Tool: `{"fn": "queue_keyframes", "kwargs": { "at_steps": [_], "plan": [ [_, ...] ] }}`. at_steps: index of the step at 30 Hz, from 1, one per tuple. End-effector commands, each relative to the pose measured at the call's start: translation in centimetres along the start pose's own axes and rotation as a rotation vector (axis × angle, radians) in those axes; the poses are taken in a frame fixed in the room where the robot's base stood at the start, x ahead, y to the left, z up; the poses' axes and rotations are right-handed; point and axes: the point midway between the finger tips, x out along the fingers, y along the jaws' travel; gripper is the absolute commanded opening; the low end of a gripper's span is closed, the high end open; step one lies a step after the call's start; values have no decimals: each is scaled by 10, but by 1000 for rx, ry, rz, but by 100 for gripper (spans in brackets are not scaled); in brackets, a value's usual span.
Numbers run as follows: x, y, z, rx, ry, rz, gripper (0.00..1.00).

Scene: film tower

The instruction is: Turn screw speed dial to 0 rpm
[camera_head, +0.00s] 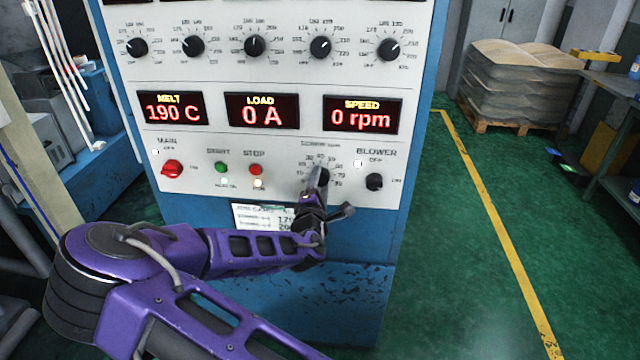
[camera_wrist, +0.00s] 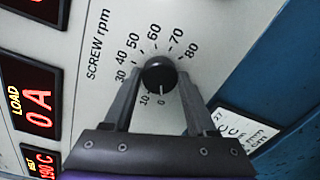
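The screw speed dial is a black round knob (camera_wrist: 158,75) on the white panel, inside a printed scale marked "SCREW rpm". In the wrist view its white pointer line appears to point down at the 0 mark. In the head view the dial is mostly hidden behind my gripper (camera_head: 318,180). In the wrist view the two fingers of my gripper (camera_wrist: 159,76) are on either side of the knob and look closed against it. The speed display (camera_head: 362,114) reads 0 rpm.
The load display (camera_head: 262,111) reads 0 A and the melt display (camera_head: 172,109) reads 190 C. The blower switch (camera_head: 374,181) is close to the right of my gripper. Green start (camera_head: 221,168) and red stop (camera_head: 255,169) buttons and the red main switch (camera_head: 172,167) are to its left.

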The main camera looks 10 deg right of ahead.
Motion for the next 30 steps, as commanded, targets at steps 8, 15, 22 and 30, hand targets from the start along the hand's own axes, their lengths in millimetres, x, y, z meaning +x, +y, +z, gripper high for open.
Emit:
{"fn": "queue_keyframes", "kwargs": {
  "at_steps": [8,15,22,30],
  "plan": [
    [0,0,0,1,0,0,86],
    [-4,0,0,2,1,0,86],
    [-42,0,-2,1,4,-1,86],
    [-105,1,-1,0,4,1,86]
  ]
}}
